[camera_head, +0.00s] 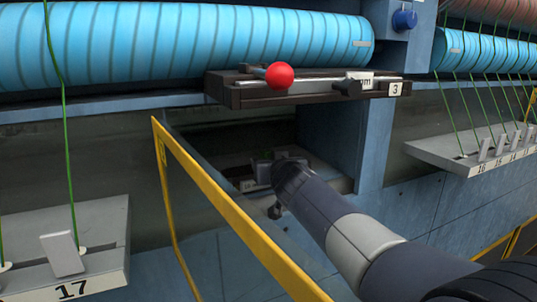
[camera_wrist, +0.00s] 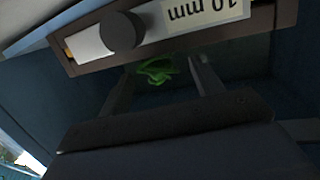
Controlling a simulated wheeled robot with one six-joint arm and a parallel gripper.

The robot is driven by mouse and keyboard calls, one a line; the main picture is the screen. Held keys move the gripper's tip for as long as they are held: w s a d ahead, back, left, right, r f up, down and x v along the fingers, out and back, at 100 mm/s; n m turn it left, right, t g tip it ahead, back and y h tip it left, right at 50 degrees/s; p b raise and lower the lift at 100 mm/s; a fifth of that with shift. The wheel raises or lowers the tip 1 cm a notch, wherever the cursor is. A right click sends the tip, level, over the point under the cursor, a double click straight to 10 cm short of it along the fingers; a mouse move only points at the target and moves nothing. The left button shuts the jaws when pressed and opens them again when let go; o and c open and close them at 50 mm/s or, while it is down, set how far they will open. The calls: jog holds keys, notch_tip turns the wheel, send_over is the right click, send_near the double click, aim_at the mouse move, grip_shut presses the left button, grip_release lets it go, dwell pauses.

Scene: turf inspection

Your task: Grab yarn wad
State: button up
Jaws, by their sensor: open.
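The yarn wad (camera_wrist: 157,71) is a small, loose green tangle. In the wrist view it lies at the back of a dark recess, just below a label reading "10 mm" upside down. My gripper (camera_wrist: 159,75) is open, with one finger on each side of the wad in the picture. I cannot tell whether the wad is fully between the fingers or a little beyond them. In the head view my gripper (camera_head: 264,164) reaches into the dark opening under the shelf, and the wad cannot be made out there.
A dark shelf (camera_head: 300,95) with a red ball knob (camera_head: 279,75) overhangs the opening. A yellow frame (camera_head: 205,183) stands open to the left. The blue wall (camera_head: 375,150) closes off the right side. Large blue rolls (camera_head: 180,45) lie above. Plates with green threads flank both sides.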

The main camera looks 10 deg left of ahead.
aim_at(269, 156)
jog(key=shift+r+p+x, duration=0.15)
jog(key=shift+p+x, duration=0.05)
jog(key=shift+x, duration=0.7)
jog(key=shift+r+p+x, duration=0.1)
jog(key=shift+p+x, duration=0.1)
jog(key=shift+x, duration=0.65)
jog(key=shift+w, duration=0.1)
jog(key=c, duration=1)
